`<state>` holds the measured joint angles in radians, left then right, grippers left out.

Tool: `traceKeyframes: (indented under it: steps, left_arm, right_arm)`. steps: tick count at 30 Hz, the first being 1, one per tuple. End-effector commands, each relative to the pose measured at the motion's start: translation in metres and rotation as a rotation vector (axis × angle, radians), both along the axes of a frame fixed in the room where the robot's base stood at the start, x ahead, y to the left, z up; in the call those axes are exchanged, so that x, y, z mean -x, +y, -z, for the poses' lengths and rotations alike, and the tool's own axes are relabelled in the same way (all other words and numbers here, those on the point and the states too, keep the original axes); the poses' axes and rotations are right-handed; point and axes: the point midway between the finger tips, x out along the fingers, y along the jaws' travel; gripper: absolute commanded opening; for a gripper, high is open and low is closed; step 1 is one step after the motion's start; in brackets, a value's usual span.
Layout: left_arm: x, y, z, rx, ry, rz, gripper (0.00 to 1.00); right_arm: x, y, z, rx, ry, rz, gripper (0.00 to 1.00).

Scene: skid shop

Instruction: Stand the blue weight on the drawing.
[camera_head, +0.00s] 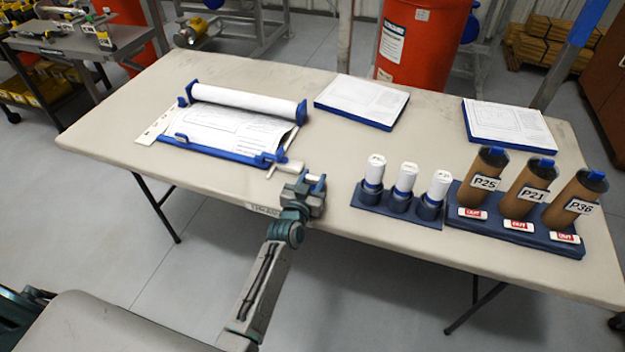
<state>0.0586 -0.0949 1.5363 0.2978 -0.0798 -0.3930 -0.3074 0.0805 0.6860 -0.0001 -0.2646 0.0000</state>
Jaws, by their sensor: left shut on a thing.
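The drawing (225,132) is a white printed sheet lying flat in a blue-edged holder on the table's left half. A white paper roll (244,101) lies across the holder's back. My left gripper (307,181) is at the table's front edge, just right of and in front of the holder's front right corner. It is shut on a small blue thing, which looks like the blue weight (315,179); the jaws hide most of it. The held thing is off the drawing. My right gripper is not in view.
Two paper stacks on blue bases (362,99) (507,122) lie at the back. A blue rack with white rolls (397,205) and another with brown labelled tubes (515,233) stand at the right front. The table's middle (345,150) is clear.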

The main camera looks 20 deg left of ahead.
Motion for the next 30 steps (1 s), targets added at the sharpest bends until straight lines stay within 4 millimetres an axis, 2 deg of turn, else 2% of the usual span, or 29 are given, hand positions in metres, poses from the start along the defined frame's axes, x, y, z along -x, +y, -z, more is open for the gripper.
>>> traceKeyframes:
  steps: [3,4,7,18,24,27,30]
  left_arm:
    - [0.000,0.000,0.003,0.000,-0.002,0.000,0.01]
    - [0.000,0.000,0.003,0.000,0.000,0.000,0.40]
    - [0.000,0.000,0.003,0.000,0.001,0.000,0.58]
    - [0.000,0.000,0.003,0.001,0.001,0.000,0.58]
    - [0.030,0.001,0.006,0.000,0.002,0.000,0.58]
    - [0.046,0.001,0.005,0.000,0.002,0.000,0.58]
    - [0.064,0.002,0.004,0.001,0.002,0.000,0.58]
  right_arm:
    - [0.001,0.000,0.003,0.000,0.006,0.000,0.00]
    - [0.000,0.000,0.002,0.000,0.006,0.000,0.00]
    - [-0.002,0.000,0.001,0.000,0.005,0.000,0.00]
    - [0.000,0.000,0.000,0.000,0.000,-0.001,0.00]
    - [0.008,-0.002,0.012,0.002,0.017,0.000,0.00]
    - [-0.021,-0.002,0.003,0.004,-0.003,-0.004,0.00]
    - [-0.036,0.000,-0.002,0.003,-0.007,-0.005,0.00]
